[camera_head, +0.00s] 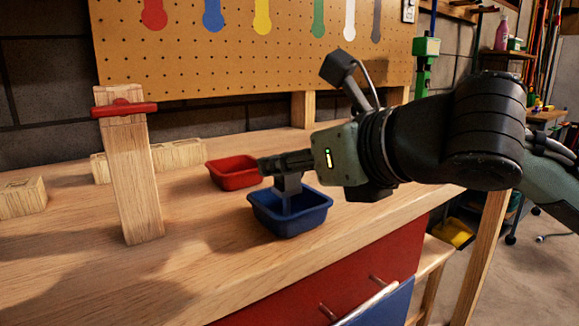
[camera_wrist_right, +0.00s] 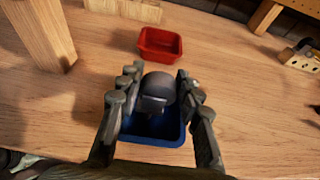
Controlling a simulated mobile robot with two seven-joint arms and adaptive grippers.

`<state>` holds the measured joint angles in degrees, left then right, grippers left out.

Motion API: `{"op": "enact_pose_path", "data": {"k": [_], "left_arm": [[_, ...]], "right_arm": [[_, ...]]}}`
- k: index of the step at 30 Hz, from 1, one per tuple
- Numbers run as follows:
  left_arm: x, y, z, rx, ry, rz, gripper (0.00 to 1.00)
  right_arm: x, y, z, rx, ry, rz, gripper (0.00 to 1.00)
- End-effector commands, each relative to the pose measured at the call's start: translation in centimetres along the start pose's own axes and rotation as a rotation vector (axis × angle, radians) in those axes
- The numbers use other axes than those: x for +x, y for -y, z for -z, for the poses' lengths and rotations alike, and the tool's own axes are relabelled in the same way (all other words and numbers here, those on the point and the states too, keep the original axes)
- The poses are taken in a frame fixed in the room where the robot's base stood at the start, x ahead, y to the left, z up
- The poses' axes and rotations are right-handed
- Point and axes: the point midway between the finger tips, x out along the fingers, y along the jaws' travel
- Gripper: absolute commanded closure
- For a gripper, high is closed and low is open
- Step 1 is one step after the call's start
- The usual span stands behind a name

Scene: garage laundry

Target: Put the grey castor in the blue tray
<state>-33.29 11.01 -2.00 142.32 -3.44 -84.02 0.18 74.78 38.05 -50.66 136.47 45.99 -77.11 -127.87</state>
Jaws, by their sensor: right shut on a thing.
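The grey castor (camera_head: 289,185) is held between the fingers of my right gripper (camera_head: 268,165). It is over the blue tray (camera_head: 305,222), and its lower part reaches down to about the tray's opening in the head view. Whether it touches the tray floor cannot be told. In the right wrist view the castor (camera_wrist_right: 158,88) sits between both fingers, with the blue tray (camera_wrist_right: 150,137) behind and below it. The castor hides part of the tray's inside. My left gripper is not in view.
A red tray (camera_head: 234,173) stands just behind the blue tray. A wooden post (camera_head: 131,180) with a red handle stands to the left, with wooden blocks (camera_head: 178,154) behind it. A pegboard (camera_head: 250,60) rises at the back. The bench front left is clear.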

Motion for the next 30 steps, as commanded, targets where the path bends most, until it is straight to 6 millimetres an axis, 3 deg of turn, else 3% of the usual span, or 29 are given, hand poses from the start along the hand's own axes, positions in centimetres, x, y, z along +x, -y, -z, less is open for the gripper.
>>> {"op": "enact_pose_path", "data": {"k": [13, 14, 18, 30], "left_arm": [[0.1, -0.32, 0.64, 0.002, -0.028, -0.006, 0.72], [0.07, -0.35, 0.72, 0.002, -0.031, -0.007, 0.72], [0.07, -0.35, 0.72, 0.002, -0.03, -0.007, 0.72], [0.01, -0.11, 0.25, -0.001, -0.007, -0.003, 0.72]], "right_arm": [[0.17, 0.02, 0.43, -0.001, 0.002, 0.001, 0.96], [0.17, 0.02, 0.42, 0.0, 0.001, 0.001, 0.63], [0.16, 0.01, 0.4, 0.0, 0.001, 0.001, 0.45], [-0.01, 0.01, -0.05, -0.001, 0.001, 0.001, 0.44]]}}
